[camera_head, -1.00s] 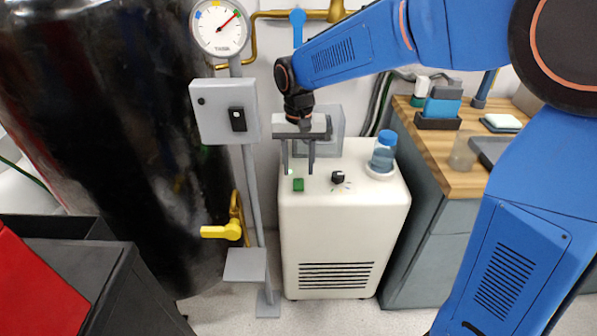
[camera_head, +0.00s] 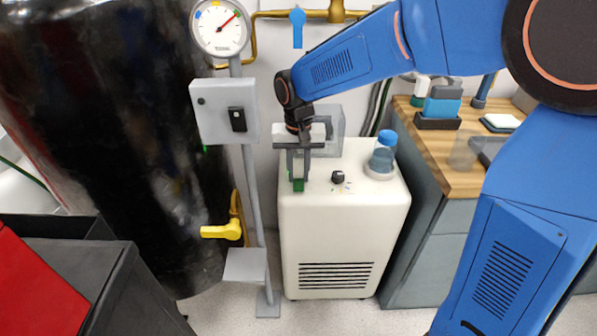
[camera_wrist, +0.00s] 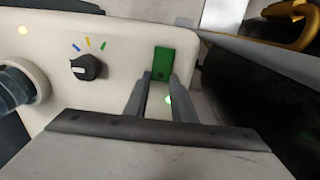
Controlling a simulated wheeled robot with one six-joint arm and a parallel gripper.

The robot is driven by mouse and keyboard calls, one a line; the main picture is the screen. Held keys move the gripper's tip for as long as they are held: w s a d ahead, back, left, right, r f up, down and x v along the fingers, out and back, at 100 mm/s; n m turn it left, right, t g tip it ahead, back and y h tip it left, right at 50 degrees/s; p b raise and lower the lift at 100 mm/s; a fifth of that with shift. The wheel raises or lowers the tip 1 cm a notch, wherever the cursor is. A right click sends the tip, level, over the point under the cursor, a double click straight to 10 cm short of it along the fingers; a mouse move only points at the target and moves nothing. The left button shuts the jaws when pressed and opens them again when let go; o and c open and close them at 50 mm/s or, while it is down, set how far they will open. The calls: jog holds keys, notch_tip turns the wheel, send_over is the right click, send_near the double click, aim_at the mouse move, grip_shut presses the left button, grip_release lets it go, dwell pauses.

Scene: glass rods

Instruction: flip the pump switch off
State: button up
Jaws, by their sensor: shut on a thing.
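A green switch (camera_head: 298,185) stands on the top of the white pump unit (camera_head: 343,230), near its left front edge. It also shows in the wrist view (camera_wrist: 163,63), between the tips of the two fingers. My gripper (camera_head: 298,178) points down over it, and its fingers are close together, one on each side of the switch. In the wrist view my gripper (camera_wrist: 162,80) is shut on the green switch. The fingers partly hide the switch in the head view. A small green light (camera_wrist: 168,99) shows between the fingers.
A black knob (camera_head: 338,177) sits right of the switch, and a blue-capped bottle (camera_head: 384,152) farther right. A grey box with a black rocker (camera_head: 237,119) stands on a post to the left, above a yellow valve handle (camera_head: 221,231). A wooden counter (camera_head: 455,181) is at right.

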jog(key=shift+s+r+t, duration=0.15)
jog(key=shift+s+t, duration=0.15)
jog(key=shift+t, duration=0.55)
jog(key=shift+s+r+t, duration=0.1)
jog(key=shift+s+t, duration=0.15)
jog(key=shift+t, duration=0.6)
jog(key=o, duration=1.1)
jog(key=shift+c, duration=0.2)
jog(key=v, duration=1.7)
jog(key=shift+r, duration=0.2)
jog(key=shift+a, duration=0.1)
